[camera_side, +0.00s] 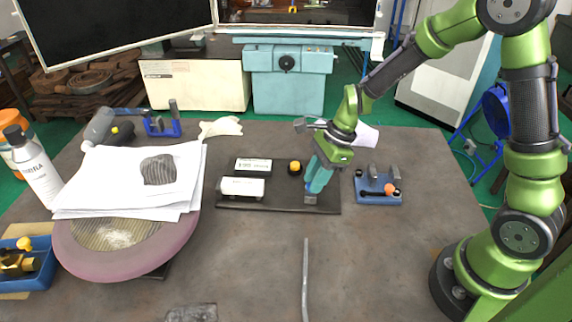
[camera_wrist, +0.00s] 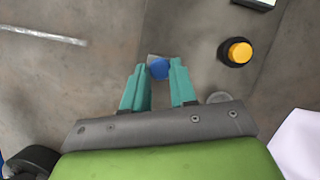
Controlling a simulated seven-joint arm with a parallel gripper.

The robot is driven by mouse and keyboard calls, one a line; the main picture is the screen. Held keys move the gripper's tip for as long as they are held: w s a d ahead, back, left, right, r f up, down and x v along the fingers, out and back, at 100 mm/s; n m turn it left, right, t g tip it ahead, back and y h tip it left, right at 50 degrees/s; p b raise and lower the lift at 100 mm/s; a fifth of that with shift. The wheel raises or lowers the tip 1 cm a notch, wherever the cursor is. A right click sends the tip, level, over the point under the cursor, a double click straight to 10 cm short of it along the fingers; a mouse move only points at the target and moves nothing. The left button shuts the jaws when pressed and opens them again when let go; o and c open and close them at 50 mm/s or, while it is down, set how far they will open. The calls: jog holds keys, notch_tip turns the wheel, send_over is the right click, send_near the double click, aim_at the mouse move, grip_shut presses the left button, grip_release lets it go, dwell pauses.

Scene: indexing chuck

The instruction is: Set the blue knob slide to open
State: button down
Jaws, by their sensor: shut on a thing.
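The blue knob (camera_wrist: 158,69) shows between the tips of my two teal fingers in the wrist view, with a small grey piece at its far side. My gripper (camera_wrist: 158,65) is shut on the knob. In the side view my gripper (camera_side: 313,189) points down at the right end of a dark base board (camera_side: 279,206). A small grey block (camera_side: 310,199) shows just below the fingertips there. The fingers hide most of the knob and its slide in the side view, so I cannot tell the slide's position.
A blue fixture (camera_side: 379,198) with an orange ball is at right. A grey rod (camera_side: 305,280) lies in front. Papers (camera_side: 125,180) lie at left.

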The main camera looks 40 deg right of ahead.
aim_at(332, 198)
jog(key=s+d, duration=0.3)
jog(key=shift+d, duration=0.1)
jog(key=shift+f, duration=0.1)
jog(key=c, duration=0.9)
grip_release()
jog(key=shift+r, duration=0.55)
jog(key=v, duration=1.6)
